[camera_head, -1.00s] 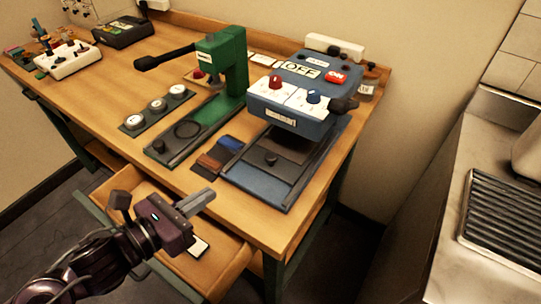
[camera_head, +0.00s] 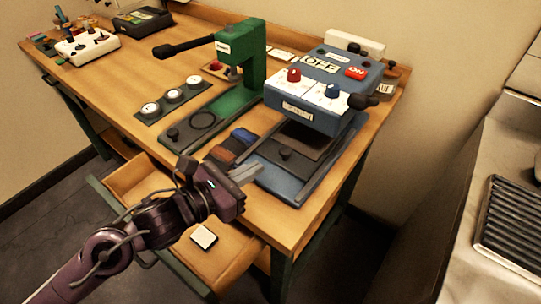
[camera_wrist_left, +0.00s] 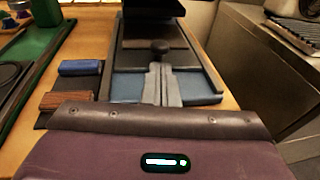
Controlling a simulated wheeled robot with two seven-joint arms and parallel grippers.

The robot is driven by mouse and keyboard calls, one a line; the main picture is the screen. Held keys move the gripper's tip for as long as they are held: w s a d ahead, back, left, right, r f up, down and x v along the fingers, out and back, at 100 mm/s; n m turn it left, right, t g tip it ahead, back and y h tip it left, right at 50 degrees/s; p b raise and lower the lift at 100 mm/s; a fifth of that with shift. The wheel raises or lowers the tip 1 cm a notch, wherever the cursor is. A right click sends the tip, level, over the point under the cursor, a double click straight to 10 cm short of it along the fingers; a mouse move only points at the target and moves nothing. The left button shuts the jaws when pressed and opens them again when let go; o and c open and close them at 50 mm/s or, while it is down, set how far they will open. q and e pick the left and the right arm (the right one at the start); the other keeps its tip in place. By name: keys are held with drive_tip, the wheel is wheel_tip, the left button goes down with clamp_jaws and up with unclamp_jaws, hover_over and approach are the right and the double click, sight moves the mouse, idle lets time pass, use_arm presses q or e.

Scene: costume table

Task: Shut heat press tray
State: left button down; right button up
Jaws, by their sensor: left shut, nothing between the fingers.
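The blue heat press (camera_head: 305,108) stands at the right end of the wooden table, with white panels, red and blue knobs and OFF/ON labels. Its tray (camera_head: 287,183) sticks out at the front, a blue-grey plate with a dark pad and a round black knob (camera_head: 285,153). In the left wrist view the tray (camera_wrist_left: 200,91) lies straight ahead, and the knob (camera_wrist_left: 160,47) is just beyond the fingertips. My left gripper (camera_head: 255,171) is shut and empty, over the tray's front left edge. In the wrist view its fingers (camera_wrist_left: 161,72) point at the knob; contact cannot be told. My right gripper is not in view.
A green press (camera_head: 240,60) stands to the left of the heat press, with round badges (camera_head: 173,97) beside it. Brown and blue rolls (camera_head: 222,154) lie left of the tray. An open drawer (camera_head: 225,254) juts out below the table, under my left arm.

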sight(281, 149)
use_arm(q)
drive_tip(key=p+x, duration=0.1)
drive_tip(key=x, duration=0.3)
drive_tip(key=shift+d+r, duration=0.1)
drive_tip(key=shift+x, duration=0.9)
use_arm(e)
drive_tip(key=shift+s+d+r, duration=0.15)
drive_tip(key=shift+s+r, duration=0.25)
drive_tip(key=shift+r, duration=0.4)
use_arm(q)
drive_tip(key=x, duration=0.1)
drive_tip(key=b+x, duration=0.1)
drive_tip(key=x, duration=0.2)
drive_tip(key=shift+w+a+b, duration=0.25)
drive_tip(key=shift+w+b, duration=0.1)
drive_tip(key=shift+b, duration=0.05)
drive_tip(key=shift+a+r, duration=0.1)
drive_tip(key=shift+r, duration=0.25)
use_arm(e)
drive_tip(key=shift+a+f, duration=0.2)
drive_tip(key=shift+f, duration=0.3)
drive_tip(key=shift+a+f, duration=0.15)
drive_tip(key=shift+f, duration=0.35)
use_arm(q)
drive_tip(key=shift+r, duration=0.1)
drive_tip(key=shift+a, duration=0.1)
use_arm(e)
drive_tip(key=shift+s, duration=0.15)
